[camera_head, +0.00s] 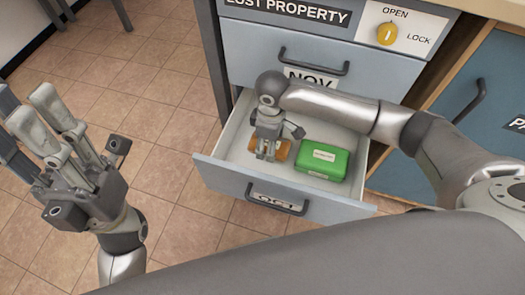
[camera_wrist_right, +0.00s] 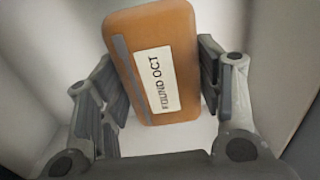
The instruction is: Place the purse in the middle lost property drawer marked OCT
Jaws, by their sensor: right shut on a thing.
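The purse (camera_head: 278,149) is orange-brown and mostly hidden under my right gripper in the head view. In the right wrist view the purse (camera_wrist_right: 155,62) shows a white label reading FOUND OCT. My right gripper (camera_head: 268,154) points down inside the pulled-out drawer marked OCT (camera_head: 232,184). It is shut on the purse, with a finger on each side of it in the right wrist view (camera_wrist_right: 163,85). The purse is within the drawer walls; I cannot tell whether it touches the floor. My left gripper (camera_head: 32,115) is open and empty, outside the drawer at the left.
A green labelled case (camera_head: 324,161) lies in the same drawer, right of the purse. The NOV drawer (camera_head: 349,52) above is closed. A yellow lock knob (camera_head: 387,33) sits at the top. A blue cabinet door (camera_head: 493,105) is at the right.

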